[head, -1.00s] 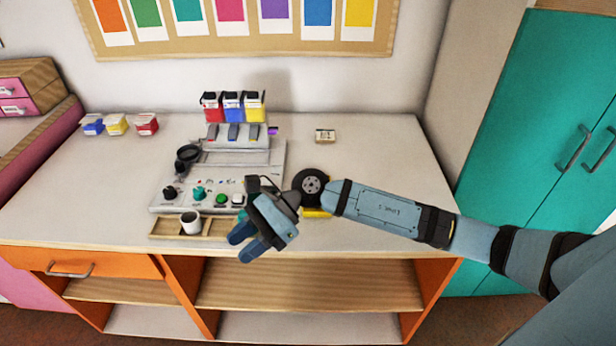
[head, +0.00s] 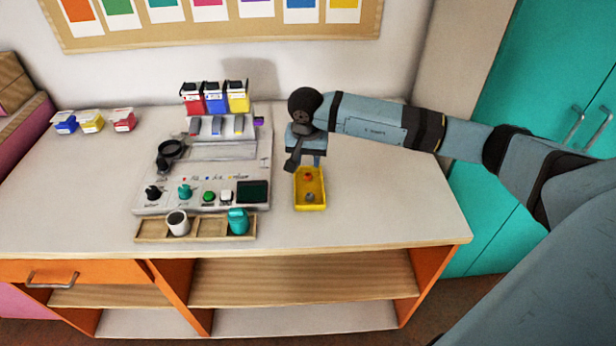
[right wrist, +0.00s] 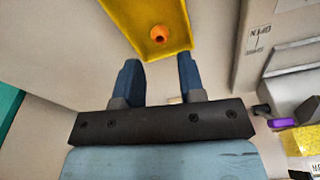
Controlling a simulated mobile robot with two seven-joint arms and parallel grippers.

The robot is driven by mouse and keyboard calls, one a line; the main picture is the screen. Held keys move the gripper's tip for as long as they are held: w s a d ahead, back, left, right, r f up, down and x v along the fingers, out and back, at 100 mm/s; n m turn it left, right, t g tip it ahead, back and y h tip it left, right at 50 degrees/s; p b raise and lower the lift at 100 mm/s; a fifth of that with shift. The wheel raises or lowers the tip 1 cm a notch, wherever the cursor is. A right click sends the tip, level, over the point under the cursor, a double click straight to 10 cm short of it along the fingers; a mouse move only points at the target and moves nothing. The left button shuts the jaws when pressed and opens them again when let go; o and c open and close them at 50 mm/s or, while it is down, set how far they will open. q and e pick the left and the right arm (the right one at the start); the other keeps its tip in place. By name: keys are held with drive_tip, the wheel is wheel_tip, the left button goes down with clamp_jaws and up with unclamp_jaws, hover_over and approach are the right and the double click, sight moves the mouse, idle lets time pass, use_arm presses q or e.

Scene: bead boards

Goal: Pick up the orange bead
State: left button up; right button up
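The orange bead (head: 308,175) lies in a small yellow tray (head: 297,202) on the table, right of the grey machine. In the right wrist view the orange bead (right wrist: 159,33) sits inside the yellow tray (right wrist: 124,17), ahead of the fingertips and between their lines. My right gripper (head: 305,161) is above the far end of the tray, pointing down. In the right wrist view its two blue fingers (right wrist: 158,68) are apart with nothing between them. My left gripper is in neither view.
A grey machine (head: 215,165) with knobs stands left of the tray. In front of it a wooden holder (head: 150,229) carries a white cup (head: 177,222) and a teal cup (head: 238,221). The table right of the tray is clear.

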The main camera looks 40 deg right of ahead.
sight(308, 180)
drive_tip(key=shift+w+d+f, duration=0.15)
drive_tip(key=shift+f, duration=1.35)
drive_tip(key=shift+w+d+f, duration=0.1)
drive_tip(key=shift+f, duration=1.35)
clamp_jaws()
